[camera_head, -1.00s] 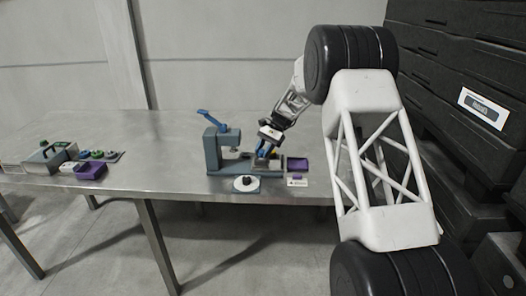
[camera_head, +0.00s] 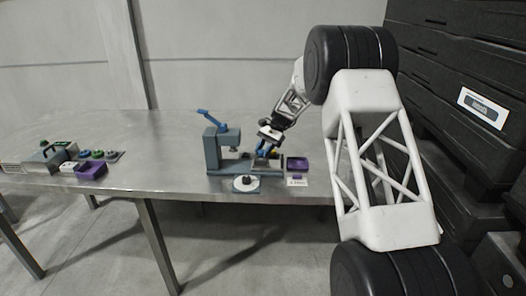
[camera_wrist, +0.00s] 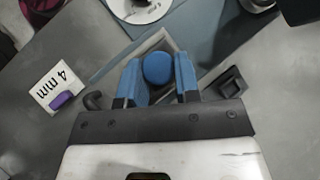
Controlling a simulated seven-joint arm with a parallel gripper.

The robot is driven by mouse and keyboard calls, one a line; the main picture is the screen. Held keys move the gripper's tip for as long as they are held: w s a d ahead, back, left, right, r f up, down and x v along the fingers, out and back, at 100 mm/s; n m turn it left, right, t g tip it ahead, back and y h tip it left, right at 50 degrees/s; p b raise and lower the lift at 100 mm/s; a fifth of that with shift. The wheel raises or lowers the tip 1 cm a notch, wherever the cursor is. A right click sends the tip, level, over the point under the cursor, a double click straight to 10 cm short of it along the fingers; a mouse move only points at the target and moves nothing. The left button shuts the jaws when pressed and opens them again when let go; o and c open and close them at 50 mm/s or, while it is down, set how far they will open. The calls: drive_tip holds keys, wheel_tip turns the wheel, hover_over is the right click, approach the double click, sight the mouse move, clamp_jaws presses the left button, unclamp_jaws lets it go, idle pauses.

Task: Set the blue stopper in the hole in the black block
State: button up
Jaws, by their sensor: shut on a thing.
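The blue stopper (camera_wrist: 158,68) shows as a round blue top between the two blue fingers of my gripper (camera_wrist: 160,82) in the wrist view. The fingers are shut on it. In the head view my gripper (camera_head: 263,151) points down over the right part of the grey press base, and the stopper cannot be told apart from the blue fingers. A small dark block with a recess (camera_wrist: 232,82) lies just right of the fingers in the wrist view; I cannot tell whether it is the black block of the task. What lies under the stopper is hidden.
The grey press (camera_head: 222,150) with a blue lever stands left of my gripper. More parts sit at the far left; the table between is clear.

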drive_tip(key=shift+s+d+f, duration=0.1)
drive_tip(key=shift+s+f, duration=0.05)
drive_tip(key=shift+f, duration=0.55)
drive_tip(key=shift+s+d+f, duration=0.1)
drive_tip(key=shift+s+f, duration=0.05)
drive_tip(key=shift+f, duration=0.5)
drive_tip(key=o, duration=0.9)
drive_tip(key=shift+c, duration=1.1)
drive_tip(key=shift+r, duration=0.75)
drive_tip(key=shift+w+r, duration=0.1)
drive_tip(key=shift+r, duration=0.4)
drive_tip(key=shift+o, duration=1.2)
drive_tip(key=shift+a+r, duration=0.1)
drive_tip(key=shift+r, duration=0.25)
drive_tip(key=shift+w+r, duration=0.1)
drive_tip(key=shift+r, duration=2.65)
